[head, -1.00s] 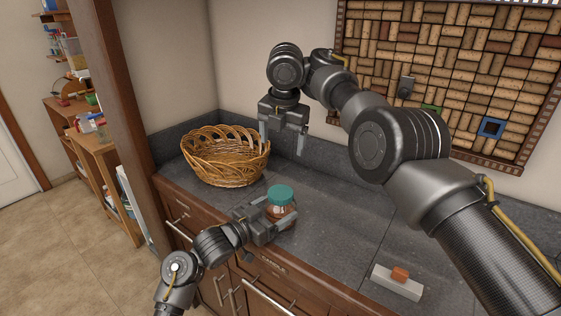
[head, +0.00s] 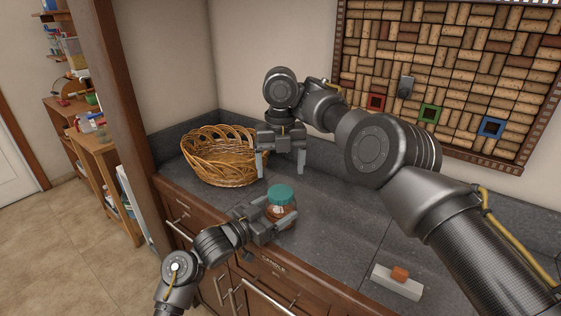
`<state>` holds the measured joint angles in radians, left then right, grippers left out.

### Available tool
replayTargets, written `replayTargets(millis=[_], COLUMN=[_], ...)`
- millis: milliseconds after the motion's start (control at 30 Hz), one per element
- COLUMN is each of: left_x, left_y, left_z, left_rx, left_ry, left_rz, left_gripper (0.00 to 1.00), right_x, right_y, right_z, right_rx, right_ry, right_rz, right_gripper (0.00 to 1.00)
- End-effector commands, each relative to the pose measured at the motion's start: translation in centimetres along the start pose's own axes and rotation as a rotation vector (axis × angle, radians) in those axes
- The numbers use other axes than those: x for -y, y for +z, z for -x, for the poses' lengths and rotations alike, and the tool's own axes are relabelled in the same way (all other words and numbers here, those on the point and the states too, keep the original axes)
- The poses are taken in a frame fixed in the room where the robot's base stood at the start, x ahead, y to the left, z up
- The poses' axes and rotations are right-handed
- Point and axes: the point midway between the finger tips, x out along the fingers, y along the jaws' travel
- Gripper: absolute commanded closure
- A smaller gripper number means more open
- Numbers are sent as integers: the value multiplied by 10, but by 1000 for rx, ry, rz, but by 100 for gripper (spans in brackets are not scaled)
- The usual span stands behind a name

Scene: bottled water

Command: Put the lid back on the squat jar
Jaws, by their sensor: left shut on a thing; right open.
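The squat jar (head: 281,214) is clear with reddish-brown contents and stands upright on the grey counter. A teal lid (head: 280,194) sits on its top; I cannot tell whether it is tight. My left gripper (head: 277,217) comes in from the left and is shut on the jar's body, below the lid. Its grip hides part of the jar's side. My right gripper (head: 281,168) is open and empty, fingers pointing down. It appears just above and behind the lid in the picture, apart from it.
A wicker basket (head: 222,160) stands on the counter (head: 335,215) behind and left of the jar. A pale block with an orange piece (head: 399,274) lies at the right front. A cork board (head: 450,75) hangs on the back wall.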

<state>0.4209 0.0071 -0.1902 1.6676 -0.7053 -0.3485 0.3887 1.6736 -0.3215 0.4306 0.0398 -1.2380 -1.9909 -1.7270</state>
Motion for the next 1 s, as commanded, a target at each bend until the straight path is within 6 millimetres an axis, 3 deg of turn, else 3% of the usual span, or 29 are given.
replayTargets(millis=[433, 867, 1000], left_x=[0, 0, 0], left_y=[1, 1, 1], left_z=[0, 0, 0], left_rx=[3, 3, 3], left_ry=[0, 0, 0], left_rz=[1, 1, 1], left_gripper=[86, 86, 86], right_x=[1, 0, 0], right_y=[0, 0, 0], right_z=[-61, -69, -69], right_rx=[-1, 0, 0], right_ry=[-2, 0, 0], right_rz=[-3, -1, -2], right_gripper=[19, 19, 35])
